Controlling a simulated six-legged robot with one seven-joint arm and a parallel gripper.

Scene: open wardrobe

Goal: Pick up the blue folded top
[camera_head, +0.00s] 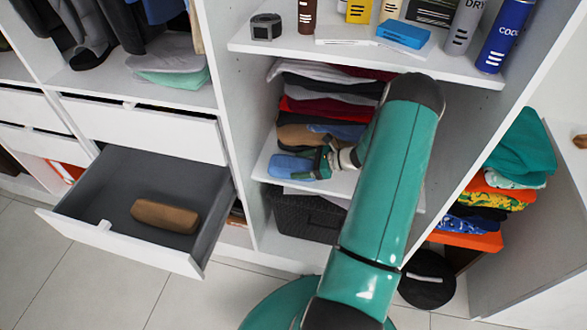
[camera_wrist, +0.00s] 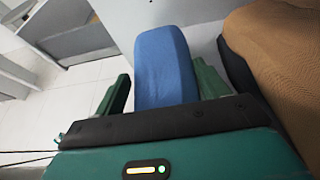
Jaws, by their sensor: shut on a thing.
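The blue folded top (camera_head: 291,166) is at the front edge of a middle shelf in the wardrobe. My gripper (camera_head: 320,163) reaches in from the right and is shut on it. In the wrist view the blue folded top (camera_wrist: 163,58) stands between the two green fingers of my gripper (camera_wrist: 163,80), its far end sticking out beyond them. Its near end is hidden by the gripper body. Whether it touches the shelf below cannot be told.
A stack of folded clothes (camera_head: 318,107) lies behind it; brown cloth (camera_wrist: 275,50) is close on the right in the wrist view. An upper shelf (camera_head: 340,50) with bottles and boxes is above. An open drawer (camera_head: 120,185) holds a brown case (camera_head: 165,215).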

